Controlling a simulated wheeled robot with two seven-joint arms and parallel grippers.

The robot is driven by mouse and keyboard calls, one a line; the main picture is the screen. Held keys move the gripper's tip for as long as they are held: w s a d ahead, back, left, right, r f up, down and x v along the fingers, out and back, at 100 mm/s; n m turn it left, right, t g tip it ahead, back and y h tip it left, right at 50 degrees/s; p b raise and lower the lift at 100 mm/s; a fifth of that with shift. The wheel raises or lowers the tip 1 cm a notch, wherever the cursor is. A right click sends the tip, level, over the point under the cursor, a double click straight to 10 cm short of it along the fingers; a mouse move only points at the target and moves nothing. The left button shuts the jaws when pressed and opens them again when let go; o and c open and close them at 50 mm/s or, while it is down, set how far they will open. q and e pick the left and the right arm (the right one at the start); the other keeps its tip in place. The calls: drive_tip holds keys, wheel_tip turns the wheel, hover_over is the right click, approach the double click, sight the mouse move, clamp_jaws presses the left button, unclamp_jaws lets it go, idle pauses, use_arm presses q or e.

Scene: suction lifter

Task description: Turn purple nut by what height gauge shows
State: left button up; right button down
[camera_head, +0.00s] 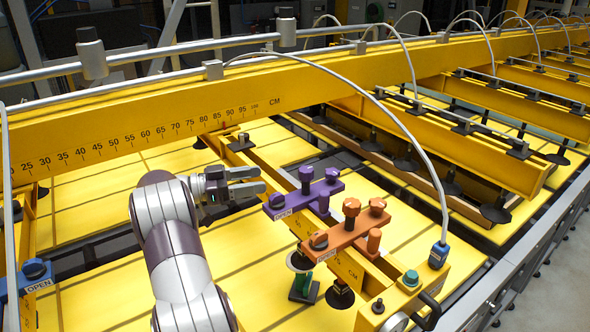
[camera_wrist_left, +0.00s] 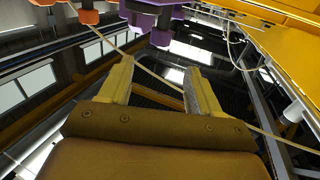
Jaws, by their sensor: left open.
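The purple clamp bar (camera_head: 298,198) sits across a yellow beam, with upright purple knobs on it and a round purple knob (camera_head: 277,199) at its left end. I cannot tell which of these is the nut. Purple parts (camera_wrist_left: 161,38) also show at the top of the left wrist view. A small scale plate marked CM (camera_head: 349,270) is on the yellow beam below; its reading is too small to make out. My left gripper (camera_head: 261,181) is open and empty, just left of the purple bar and apart from it. It also shows open in the left wrist view (camera_wrist_left: 158,66).
An orange clamp bar (camera_head: 346,232) with orange knobs stands just in front of the purple one. A long yellow rail (camera_head: 130,135) with a CM ruler runs behind. A blue OPEN knob (camera_head: 36,271) is at left. A cable arches above the right side.

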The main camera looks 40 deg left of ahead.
sight(306, 181)
use_arm(q)
drive_tip(key=p+x, duration=0.6)
drive_tip(key=x, duration=0.5)
drive_tip(key=shift+r, duration=0.15)
drive_tip(key=shift+a, duration=0.1)
drive_tip(key=c, duration=1)
